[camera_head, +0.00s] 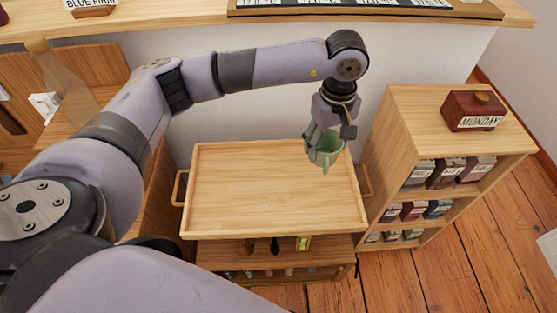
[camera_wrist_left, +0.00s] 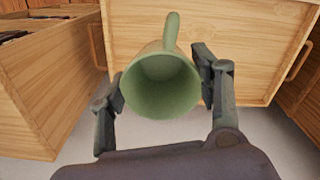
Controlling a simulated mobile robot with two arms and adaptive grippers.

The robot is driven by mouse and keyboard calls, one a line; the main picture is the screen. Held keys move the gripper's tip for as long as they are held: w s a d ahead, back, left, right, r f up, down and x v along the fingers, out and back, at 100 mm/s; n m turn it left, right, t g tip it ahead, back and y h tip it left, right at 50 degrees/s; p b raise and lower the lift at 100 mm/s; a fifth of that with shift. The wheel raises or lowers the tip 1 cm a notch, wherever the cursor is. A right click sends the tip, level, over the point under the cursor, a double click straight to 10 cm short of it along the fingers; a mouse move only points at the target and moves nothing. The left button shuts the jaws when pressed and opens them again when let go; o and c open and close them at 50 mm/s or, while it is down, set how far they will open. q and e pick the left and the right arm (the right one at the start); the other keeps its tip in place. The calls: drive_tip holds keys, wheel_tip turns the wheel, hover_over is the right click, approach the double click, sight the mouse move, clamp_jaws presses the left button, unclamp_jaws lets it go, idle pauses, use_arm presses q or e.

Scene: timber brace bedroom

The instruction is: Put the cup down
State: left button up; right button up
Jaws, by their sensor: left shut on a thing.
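A green cup (camera_head: 327,149) is held in my left gripper (camera_head: 318,138), over the right part of a wooden tray top (camera_head: 250,195). In the left wrist view the cup (camera_wrist_left: 163,82) has its open mouth toward the camera and its handle pointing up in the picture. The two fingers of my left gripper (camera_wrist_left: 160,88) close on the cup's sides. The cup appears above the tray surface; I cannot tell the exact gap. My right gripper is not in view.
The tray top is bare, with side handles. A wooden shelf unit (camera_head: 398,145) with several labelled boxes stands on the right, with a dark red MONDAY box (camera_head: 473,111) on top. A glass bottle (camera_head: 62,80) stands at the left. A pale wall is behind.

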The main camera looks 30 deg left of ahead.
sight(325, 157)
use_arm(q)
drive_tip(key=shift+w+d+f+n, duration=0.1)
drive_tip(key=shift+w+f+n, duration=0.45)
drive_tip(key=shift+f, duration=0.25)
drive_tip(key=f, duration=0.4)
drive_tip(key=shift+s, duration=0.25)
drive_tip(key=f, duration=0.7)
drive_tip(key=f+p, duration=0.1)
drive_tip(key=f, duration=0.6)
drive_tip(key=shift+w+f, duration=0.2)
drive_tip(key=shift+f, duration=0.1)
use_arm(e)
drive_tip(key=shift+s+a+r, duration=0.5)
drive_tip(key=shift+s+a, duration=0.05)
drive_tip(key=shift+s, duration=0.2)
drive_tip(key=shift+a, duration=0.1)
use_arm(q)
drive_tip(key=shift+f, duration=0.2)
drive_tip(key=o, duration=1.3)
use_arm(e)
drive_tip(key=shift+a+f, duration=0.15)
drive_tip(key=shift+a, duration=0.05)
